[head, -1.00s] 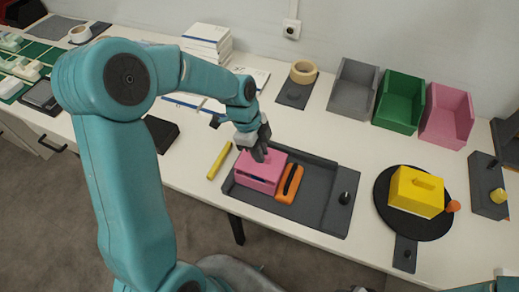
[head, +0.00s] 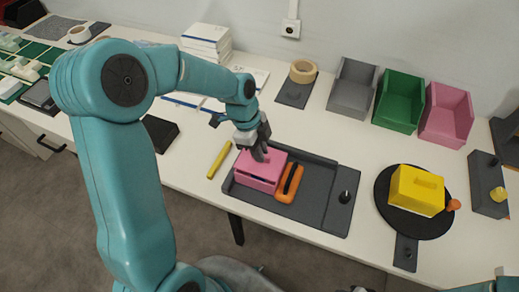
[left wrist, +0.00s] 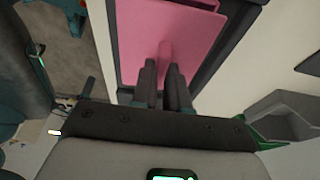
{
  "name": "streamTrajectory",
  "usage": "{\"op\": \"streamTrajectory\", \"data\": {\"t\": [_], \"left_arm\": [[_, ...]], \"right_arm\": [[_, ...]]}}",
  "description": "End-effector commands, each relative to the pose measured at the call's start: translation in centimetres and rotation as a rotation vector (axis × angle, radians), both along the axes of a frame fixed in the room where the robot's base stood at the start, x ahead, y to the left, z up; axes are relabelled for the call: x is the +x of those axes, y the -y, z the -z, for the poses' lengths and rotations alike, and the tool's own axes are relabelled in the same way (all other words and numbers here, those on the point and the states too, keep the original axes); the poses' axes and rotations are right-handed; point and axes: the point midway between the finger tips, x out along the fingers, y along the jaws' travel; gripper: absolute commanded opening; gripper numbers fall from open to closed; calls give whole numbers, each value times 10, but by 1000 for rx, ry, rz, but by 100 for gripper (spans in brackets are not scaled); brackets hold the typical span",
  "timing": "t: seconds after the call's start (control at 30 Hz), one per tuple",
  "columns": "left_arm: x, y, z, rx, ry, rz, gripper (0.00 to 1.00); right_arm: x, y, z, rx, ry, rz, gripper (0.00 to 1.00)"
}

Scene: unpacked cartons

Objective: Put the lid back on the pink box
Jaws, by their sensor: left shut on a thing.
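The pink box (head: 258,184) stands in the left part of a dark grey tray (head: 318,192). Its pink lid (head: 272,160) is over the top of the box, with a thin dark line showing between them at the front. In the left wrist view the lid (left wrist: 150,25) has a raised pink handle (left wrist: 165,52) between the fingers. My left gripper (head: 259,154) is shut on that handle from above; its fingertips also show in the left wrist view (left wrist: 163,66). Whether the lid is fully seated cannot be told. My right gripper is out of view.
An orange tool (head: 289,183) lies in the tray close to the box. A yellow stick (head: 219,160) lies left of the tray. A yellow block (head: 416,191) stands on a round black plate (head: 388,212) to the right. Grey, green and pink bins line the back.

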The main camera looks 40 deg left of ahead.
Motion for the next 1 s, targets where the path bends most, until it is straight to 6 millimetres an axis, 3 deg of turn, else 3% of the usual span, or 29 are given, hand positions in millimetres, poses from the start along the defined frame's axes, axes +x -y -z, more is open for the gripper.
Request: {"op": "streamTrajectory", "data": {"t": [0.73, 0.77, 0.83, 1.0], "left_arm": [[0, 0, 24, 0, 0, 0, 0], [0, 0, 23, 0, 0, 0, 20], [0, 0, 22, 0, 0, 0, 43], [0, 0, 22, 0, 0, 0, 44]], "right_arm": [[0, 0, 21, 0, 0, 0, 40], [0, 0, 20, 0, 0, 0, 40], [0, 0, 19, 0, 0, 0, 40], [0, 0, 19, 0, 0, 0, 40]]}}
